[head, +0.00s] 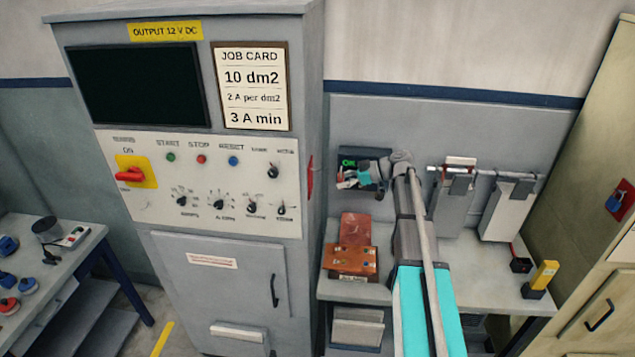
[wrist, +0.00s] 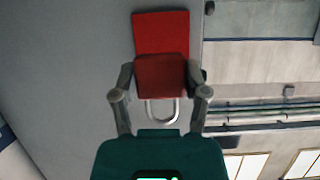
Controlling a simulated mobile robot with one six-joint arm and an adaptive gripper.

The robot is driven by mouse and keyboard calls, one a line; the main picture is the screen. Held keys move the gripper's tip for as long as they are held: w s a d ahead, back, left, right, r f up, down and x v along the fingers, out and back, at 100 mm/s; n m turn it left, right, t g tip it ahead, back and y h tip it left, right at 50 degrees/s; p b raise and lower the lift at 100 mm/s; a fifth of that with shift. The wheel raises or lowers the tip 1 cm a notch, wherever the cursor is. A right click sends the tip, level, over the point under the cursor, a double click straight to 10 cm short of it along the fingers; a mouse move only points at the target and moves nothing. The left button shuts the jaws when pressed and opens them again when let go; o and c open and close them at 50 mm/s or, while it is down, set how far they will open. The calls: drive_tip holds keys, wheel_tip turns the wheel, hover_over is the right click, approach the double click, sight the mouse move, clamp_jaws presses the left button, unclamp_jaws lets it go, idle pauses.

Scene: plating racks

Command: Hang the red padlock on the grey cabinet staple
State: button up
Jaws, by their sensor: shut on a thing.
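The red padlock (wrist: 160,80) is between the fingertips of my gripper (wrist: 161,76) in the wrist view. My gripper is shut on the sides of its body, and its silver shackle points back toward my palm. A flat red plate (wrist: 160,32) shows just beyond the padlock, against the grey cabinet side (wrist: 95,60). In the head view my gripper (head: 344,178) is small, to the right of the grey cabinet (head: 316,100). The red plate (head: 310,178) on the cabinet's right side is seen edge-on. I cannot make out the staple itself, nor whether the padlock touches the plate.
A bench (head: 480,290) on the right holds a brown box (head: 350,262), hanging grey plates (head: 507,210) and a yellow block (head: 543,275). A dark unit with a green display (head: 350,162) is behind my gripper.

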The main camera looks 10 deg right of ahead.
sight(311, 184)
drive_tip(key=shift+w+a, duration=0.3)
drive_tip(key=shift+a, duration=0.45)
drive_tip(key=shift+w+a, duration=0.25)
drive_tip(key=shift+a, duration=0.5)
drive_tip(key=x, duration=0.3)
drive_tip(key=shift+a+r, duration=0.3)
drive_tip(key=shift+a, duration=0.1)
drive_tip(key=shift+w+a+f+b, duration=0.25)
drive_tip(key=shift+a+b, duration=0.2)
drive_tip(key=shift+b, duration=0.1)
drive_tip(key=shift+f, duration=0.25)
drive_tip(key=o, duration=1.3)
